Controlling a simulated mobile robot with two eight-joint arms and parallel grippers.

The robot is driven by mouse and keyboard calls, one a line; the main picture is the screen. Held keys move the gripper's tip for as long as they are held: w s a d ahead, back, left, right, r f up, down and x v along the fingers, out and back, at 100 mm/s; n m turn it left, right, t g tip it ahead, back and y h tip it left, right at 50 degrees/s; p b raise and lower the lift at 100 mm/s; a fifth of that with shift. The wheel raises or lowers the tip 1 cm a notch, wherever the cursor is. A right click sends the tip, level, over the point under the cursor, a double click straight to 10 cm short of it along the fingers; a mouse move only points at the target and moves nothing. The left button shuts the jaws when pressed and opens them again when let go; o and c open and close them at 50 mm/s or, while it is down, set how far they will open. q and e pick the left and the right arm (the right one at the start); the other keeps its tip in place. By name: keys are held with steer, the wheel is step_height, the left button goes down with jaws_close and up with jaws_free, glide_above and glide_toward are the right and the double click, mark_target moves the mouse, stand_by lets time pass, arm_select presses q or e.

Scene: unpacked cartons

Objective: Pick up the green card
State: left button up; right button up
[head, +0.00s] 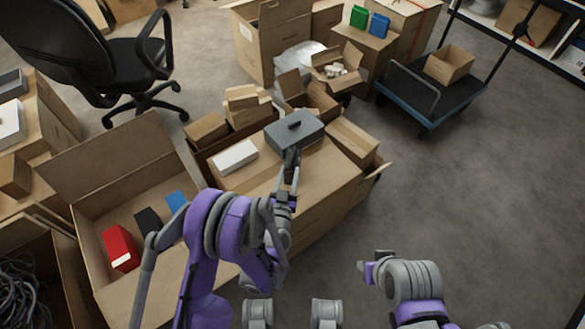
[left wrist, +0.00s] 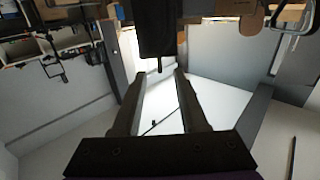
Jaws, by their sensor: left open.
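The green item (head: 358,17), which looks like a small upright box or card, stands on top of a brown carton at the back of the head view, beside a blue one. My left gripper (head: 291,158) is over the front carton, beside the grey case and well short of the green item. In the left wrist view its two fingers (left wrist: 160,74) are apart with nothing held between them. I cannot make out the green item in that view. My right arm's end (head: 372,268) shows at the lower right; its fingers are not clear.
A grey case (head: 294,134) and a white box (head: 235,157) lie on the front carton. An open carton (head: 110,205) at left holds red, black and blue items. A blue cart (head: 425,92) stands at back right. An office chair (head: 135,55) is at back left. Right floor is clear.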

mark_target(294, 148)
arm_select(q)
steer(key=w+p, duration=0.2)
steer(key=w, duration=0.1)
steer(key=w+p, duration=0.1)
steer(key=p, duration=0.1)
steer(key=shift+w+d+f, duration=0.2)
steer(key=shift+w+d, duration=0.05)
steer(key=shift+d, duration=0.1)
steer(key=shift+w+d+r, duration=0.1)
steer(key=shift+w+d, duration=0.05)
steer(key=shift+w, duration=0.9)
steer(key=shift+w+d+f, duration=0.1)
steer(key=shift+w+d, duration=0.1)
steer(key=shift+w, duration=0.8)
steer(key=shift+w+d+r, duration=0.1)
steer(key=shift+w+d, duration=0.05)
steer(key=shift+w, duration=0.9)
steer(key=shift+c, duration=0.3)
jaws_close()
